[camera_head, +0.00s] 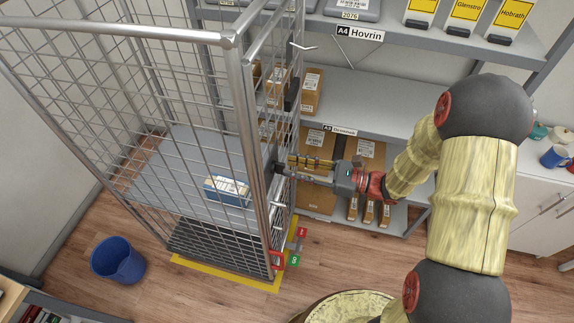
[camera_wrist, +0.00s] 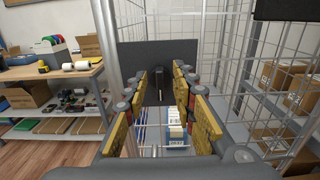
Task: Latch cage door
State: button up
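The cage (camera_head: 245,100) is a tall grey wire-mesh roll cage with tubular posts. Its mesh also shows in the wrist view (camera_wrist: 265,45). I cannot tell which panel is the door, or whether it is closed. A dark plate (camera_wrist: 130,55) with a small dark latch piece (camera_wrist: 158,92) is straight ahead in the wrist view. My gripper (camera_head: 281,167) reaches the cage's right front post from the right. In the wrist view its yellow-padded fingers (camera_wrist: 160,85) stand apart, one on each side of the latch piece. Contact cannot be told.
A blue-and-white parcel (camera_head: 228,190) lies on the cage's shelf (camera_head: 180,170). Racks with cartons (camera_head: 311,92) stand close behind and right. Red (camera_head: 302,232) and green (camera_head: 294,261) tags are at the cage's foot. A blue bin (camera_head: 118,261) stands on the floor at left.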

aim_at(279, 168)
jog(key=shift+x, duration=1.35)
jog(key=shift+c, duration=0.8)
grip_shut()
